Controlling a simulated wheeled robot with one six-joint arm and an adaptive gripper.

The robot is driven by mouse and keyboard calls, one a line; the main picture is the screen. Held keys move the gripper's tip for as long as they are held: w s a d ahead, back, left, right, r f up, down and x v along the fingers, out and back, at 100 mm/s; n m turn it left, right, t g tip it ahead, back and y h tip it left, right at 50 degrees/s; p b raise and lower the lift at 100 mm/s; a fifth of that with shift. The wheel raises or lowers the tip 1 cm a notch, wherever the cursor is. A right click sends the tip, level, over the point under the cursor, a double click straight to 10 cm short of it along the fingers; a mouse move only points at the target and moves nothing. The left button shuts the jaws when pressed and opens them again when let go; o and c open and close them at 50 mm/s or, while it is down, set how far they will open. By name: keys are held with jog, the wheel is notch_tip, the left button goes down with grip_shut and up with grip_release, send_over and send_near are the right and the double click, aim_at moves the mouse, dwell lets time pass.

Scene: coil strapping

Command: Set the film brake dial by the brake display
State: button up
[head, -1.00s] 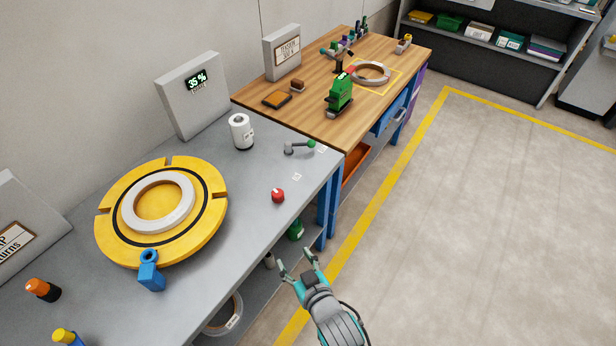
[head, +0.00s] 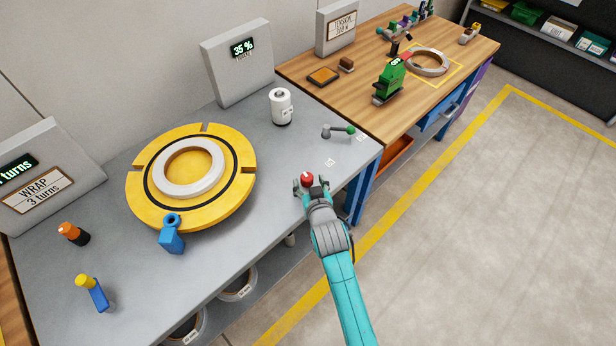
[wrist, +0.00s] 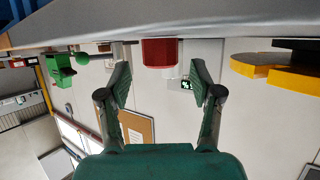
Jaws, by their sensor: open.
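The red dial (head: 307,177) stands on the grey table near its front edge. It also shows in the wrist view (wrist: 159,52), ahead of the fingertips and roughly between them. The grey display panel (head: 236,75) at the back of the table reads 35 % in green digits (head: 243,47). My gripper (head: 310,187) is open at the near side of the dial, one finger to its left and one to its right. In the wrist view (wrist: 160,82) the space between the fingers is empty. Whether a finger touches the dial I cannot tell.
A yellow turntable (head: 235,200) with a pale ring (head: 165,184) lies left of the dial. Behind stand a white film roll (head: 281,107) and a green-knobbed lever (head: 338,131). A blue clamp (head: 171,238) stands left. The tabletop around the dial is clear.

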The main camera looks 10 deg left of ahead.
aim_at(309, 180)
jog(key=shift+x, duration=1.65)
jog(key=c, duration=1.2)
jog(key=shift+o, duration=0.2)
jog(key=shift+d+n+g+y, duration=0.1)
jog(key=shift+n+g+y, duration=0.3)
jog(key=shift+n+y, duration=0.3)
jog(key=shift+f+n+g+y, duration=0.1)
jog(key=shift+n+g+y, duration=0.7)
jog(key=shift+n+y, duration=0.35)
jog(key=shift+n+g+y, duration=0.5)
jog(key=shift+n+y, duration=0.15)
jog(key=shift+n, duration=0.1)
